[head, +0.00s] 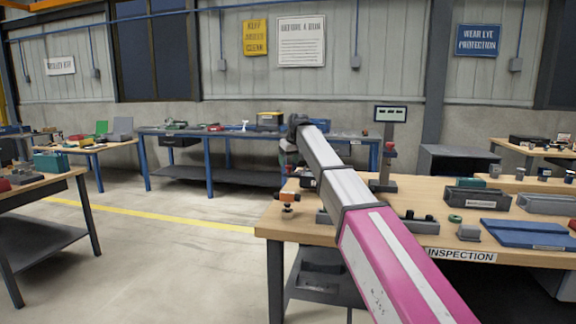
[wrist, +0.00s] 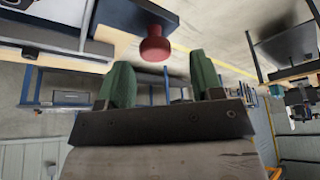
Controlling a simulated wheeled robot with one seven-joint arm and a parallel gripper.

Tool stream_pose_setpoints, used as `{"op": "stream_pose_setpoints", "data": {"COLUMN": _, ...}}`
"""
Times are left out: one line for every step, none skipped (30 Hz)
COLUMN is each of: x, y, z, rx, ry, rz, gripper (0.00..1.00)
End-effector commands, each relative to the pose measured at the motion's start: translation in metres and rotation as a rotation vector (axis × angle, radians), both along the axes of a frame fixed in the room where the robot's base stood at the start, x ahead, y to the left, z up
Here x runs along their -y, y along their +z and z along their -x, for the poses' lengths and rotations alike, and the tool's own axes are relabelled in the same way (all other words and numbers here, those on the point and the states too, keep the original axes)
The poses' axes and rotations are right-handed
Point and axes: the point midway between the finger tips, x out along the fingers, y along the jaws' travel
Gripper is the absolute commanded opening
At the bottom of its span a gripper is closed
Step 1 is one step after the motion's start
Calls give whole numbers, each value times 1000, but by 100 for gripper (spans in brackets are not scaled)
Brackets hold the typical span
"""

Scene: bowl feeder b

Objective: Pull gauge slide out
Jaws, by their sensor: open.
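A gauge with a small display (head: 390,114) stands on an upright post at the back of the inspection bench, right of my arm. A red knob (head: 390,151) shows on its post. In the wrist view a red knob (wrist: 155,44) sticks out from a dark block (wrist: 118,14); it looks like the gauge's knob, but I cannot be sure. My gripper (wrist: 158,68) is open, its two green fingers either side of an empty gap. The knob appears just past the fingertips, in line with the gap; no contact shows. In the head view my arm mostly hides the gripper.
The inspection bench (head: 468,240) carries an orange-topped fixture (head: 288,197) at its left corner, a green ring (head: 455,218), a grey block (head: 468,233), a blue tray (head: 530,233) and dark bins (head: 477,197). Open floor (head: 175,250) lies to the left.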

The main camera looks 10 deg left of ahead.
Motion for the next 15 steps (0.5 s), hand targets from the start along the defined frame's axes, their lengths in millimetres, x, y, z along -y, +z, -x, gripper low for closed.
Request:
{"op": "stream_pose_setpoints", "data": {"x": 3, "y": 10, "z": 3, "rx": 1, "ry": 0, "rz": -1, "gripper": 60}}
{"op": "stream_pose_setpoints", "data": {"x": 4, "y": 15, "z": 5, "rx": 1, "ry": 0, "rz": -1, "gripper": 60}}
{"op": "stream_pose_setpoints", "data": {"x": 6, "y": 23, "z": 7, "rx": 2, "ry": 0, "rz": -2, "gripper": 60}}
{"op": "stream_pose_setpoints", "data": {"x": 8, "y": 28, "z": 9, "rx": 2, "ry": 0, "rz": -2, "gripper": 60}}
{"op": "stream_pose_setpoints", "data": {"x": 9, "y": 34, "z": 10, "rx": 1, "ry": 0, "rz": -1, "gripper": 60}}
{"op": "stream_pose_setpoints", "data": {"x": 11, "y": 40, "z": 12, "rx": 1, "ry": 0, "rz": -1, "gripper": 60}}
{"op": "stream_pose_setpoints", "data": {"x": 12, "y": 45, "z": 14, "rx": 1, "ry": 0, "rz": -1, "gripper": 60}}
{"op": "stream_pose_setpoints", "data": {"x": 13, "y": 50, "z": 15, "rx": 2, "ry": 0, "rz": -3, "gripper": 60}}
{"op": "stream_pose_setpoints", "data": {"x": 15, "y": 56, "z": 17, "rx": 1, "ry": 0, "rz": -2, "gripper": 60}}
{"op": "stream_pose_setpoints", "data": {"x": 16, "y": 60, "z": 18, "rx": 1, "ry": 0, "rz": -2, "gripper": 60}}
{"op": "stream_pose_setpoints", "data": {"x": 17, "y": 63, "z": 19, "rx": 1, "ry": 0, "rz": -2, "gripper": 60}}
{"op": "stream_pose_setpoints", "data": {"x": 18, "y": 67, "z": 20, "rx": 1, "ry": 0, "rz": -2, "gripper": 60}}
{"op": "stream_pose_setpoints", "data": {"x": 18, "y": 69, "z": 21, "rx": 1, "ry": 0, "rz": -2, "gripper": 60}}
{"op": "stream_pose_setpoints", "data": {"x": 19, "y": 71, "z": 22, "rx": 1, "ry": 0, "rz": -2, "gripper": 60}}
{"op": "stream_pose_setpoints", "data": {"x": 20, "y": 74, "z": 22, "rx": 0, "ry": 1, "rz": -3, "gripper": 60}}
